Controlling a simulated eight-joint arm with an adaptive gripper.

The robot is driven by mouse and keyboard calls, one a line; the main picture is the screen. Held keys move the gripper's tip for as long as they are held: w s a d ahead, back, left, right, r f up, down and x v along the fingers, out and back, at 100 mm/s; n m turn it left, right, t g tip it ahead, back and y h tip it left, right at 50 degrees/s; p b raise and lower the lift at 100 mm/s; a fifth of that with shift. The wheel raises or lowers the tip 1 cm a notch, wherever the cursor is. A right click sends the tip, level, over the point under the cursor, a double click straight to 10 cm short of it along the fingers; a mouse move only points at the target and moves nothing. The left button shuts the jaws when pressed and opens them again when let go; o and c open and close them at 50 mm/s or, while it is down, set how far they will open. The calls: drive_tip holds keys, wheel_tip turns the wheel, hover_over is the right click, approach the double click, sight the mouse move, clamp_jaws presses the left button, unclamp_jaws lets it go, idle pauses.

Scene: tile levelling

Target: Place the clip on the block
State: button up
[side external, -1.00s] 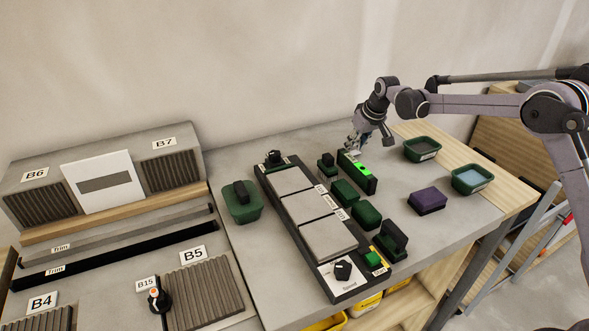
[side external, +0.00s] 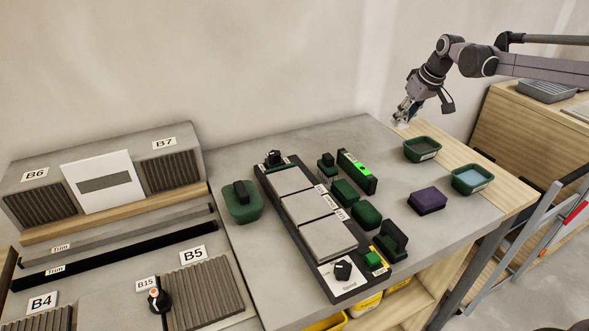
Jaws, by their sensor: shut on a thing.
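My gripper (side external: 402,116) is above the back right of the table, near the pale wood strip. It is shut on a small whitish piece (side external: 399,123), which may be the clip; it is too small to be sure. Which thing is the block cannot be told. Several block-like things stand on the table: a purple block (side external: 428,200), green blocks (side external: 345,192) and (side external: 367,214), and a black holder with a bright green part (side external: 357,171). My gripper is apart from all of these.
A long black rack (side external: 300,253) holds grey tiles (side external: 328,239). A green tub with a black handle (side external: 242,202) is left of the rack.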

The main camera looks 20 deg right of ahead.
drive_tip(key=s+d+r, duration=0.1)
drive_tip(key=s+r, duration=0.1)
drive_tip(key=s, duration=1.1)
drive_tip(key=s+d+r, duration=0.1)
drive_tip(key=s+d, duration=0.1)
drive_tip(key=s, duration=1.1)
hover_over(424, 191)
drive_tip(key=s, duration=0.2)
drive_tip(key=f, duration=0.6)
drive_tip(key=shift+w+f, duration=0.2)
drive_tip(key=shift+f, duration=2.15)
drive_tip(key=shift+f, duration=0.15)
drive_tip(key=o, duration=0.8)
